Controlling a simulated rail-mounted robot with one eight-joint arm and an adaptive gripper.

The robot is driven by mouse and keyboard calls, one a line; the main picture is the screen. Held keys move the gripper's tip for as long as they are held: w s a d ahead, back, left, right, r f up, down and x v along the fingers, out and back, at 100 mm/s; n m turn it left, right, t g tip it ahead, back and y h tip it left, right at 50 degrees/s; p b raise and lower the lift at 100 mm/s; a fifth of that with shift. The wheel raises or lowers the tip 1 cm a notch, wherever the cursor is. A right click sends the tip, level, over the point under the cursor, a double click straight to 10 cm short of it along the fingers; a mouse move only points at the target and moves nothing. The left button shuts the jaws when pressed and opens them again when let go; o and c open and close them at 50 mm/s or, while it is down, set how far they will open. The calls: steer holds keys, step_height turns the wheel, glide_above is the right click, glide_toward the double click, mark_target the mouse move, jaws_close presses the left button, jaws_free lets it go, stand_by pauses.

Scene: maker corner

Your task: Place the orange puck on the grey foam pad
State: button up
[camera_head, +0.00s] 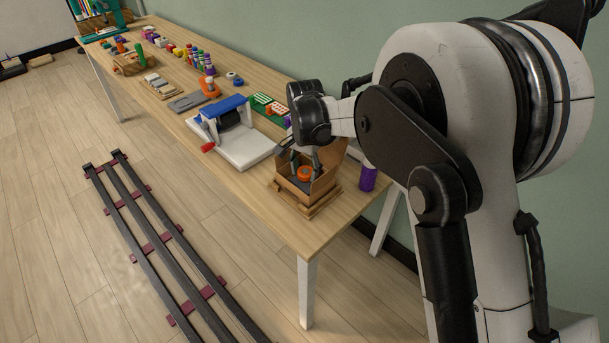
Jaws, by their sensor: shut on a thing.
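The orange puck (305,174) shows inside a small open cardboard box (290,196) near the table's front right end. My gripper (304,164) reaches down into the box from above, with its fingers on either side of the puck, and is shut on it. Whether the puck touches the box floor is hard to tell. A flat grey pad (187,102), likely the foam pad, lies on the table farther back, left of the box. An orange object stands at its right end.
A white board with a blue-topped device (243,150) and red handle lies between box and pad. A purple can (368,179) stands right of the box. Green trays (268,106) and several small coloured items fill the table's far part. Floor rails (160,240) run alongside.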

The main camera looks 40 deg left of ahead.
mark_target(305, 171)
steer(key=shift+f, duration=1.05)
steer(key=shift+f, duration=0.15)
steer(key=o, duration=1.1)
steer(key=shift+o, duration=0.2)
step_height(305, 171, up, 12)
steer(key=shift+r+p, duration=0.2)
steer(key=shift+p, duration=0.15)
